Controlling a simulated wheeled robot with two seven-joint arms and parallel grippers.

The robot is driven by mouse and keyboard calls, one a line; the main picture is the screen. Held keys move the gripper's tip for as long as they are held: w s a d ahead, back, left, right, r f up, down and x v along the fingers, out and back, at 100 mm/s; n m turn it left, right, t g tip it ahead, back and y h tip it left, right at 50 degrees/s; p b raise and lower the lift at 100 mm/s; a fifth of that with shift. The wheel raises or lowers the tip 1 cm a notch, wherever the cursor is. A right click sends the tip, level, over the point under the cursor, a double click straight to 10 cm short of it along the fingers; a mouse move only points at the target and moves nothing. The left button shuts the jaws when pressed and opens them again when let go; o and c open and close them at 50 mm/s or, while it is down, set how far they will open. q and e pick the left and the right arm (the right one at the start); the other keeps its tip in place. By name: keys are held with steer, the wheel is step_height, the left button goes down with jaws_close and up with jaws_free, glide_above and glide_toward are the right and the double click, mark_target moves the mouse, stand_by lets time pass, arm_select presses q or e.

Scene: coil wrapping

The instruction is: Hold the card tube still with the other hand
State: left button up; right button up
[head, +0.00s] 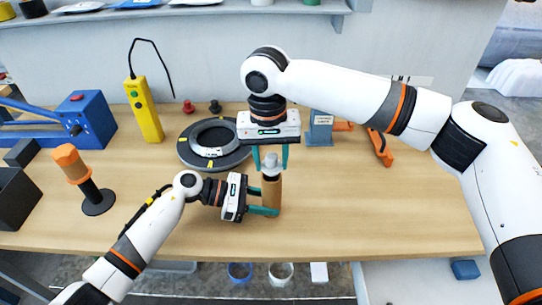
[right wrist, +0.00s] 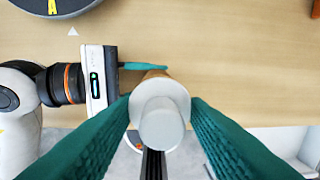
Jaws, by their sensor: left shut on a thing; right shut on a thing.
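The brown card tube (head: 272,194) stands upright near the front of the table. A pale grey-white knobbed piece (head: 271,161) sits at its top; in the right wrist view this piece (right wrist: 163,105) hides most of the tube, leaving a brown edge (right wrist: 155,74). My left gripper (head: 266,201) comes in from the left, with its teal fingers shut on the tube low down. My right gripper (head: 270,158) points down from above, its fingers shut around the pale piece. I cannot tell how far the piece sits in the tube.
A ring on a dark round base (head: 184,152) lies left of the tube. A yellow pendant box (head: 144,108), an orange-topped stand (head: 98,200) and a blue machine (head: 86,118) are farther left. Orange-handled tools (head: 380,147) lie behind right. The table's right side (head: 400,210) is clear.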

mark_target(268, 156)
steer(key=shift+f, duration=1.2)
steer(key=o, duration=1)
steer(key=shift+o, duration=0.2)
steer(key=r, duration=1.2)
steer(key=shift+a, duration=0.3)
arm_select(q)
steer(key=o, duration=0.8)
steer(key=shift+o, duration=0.2)
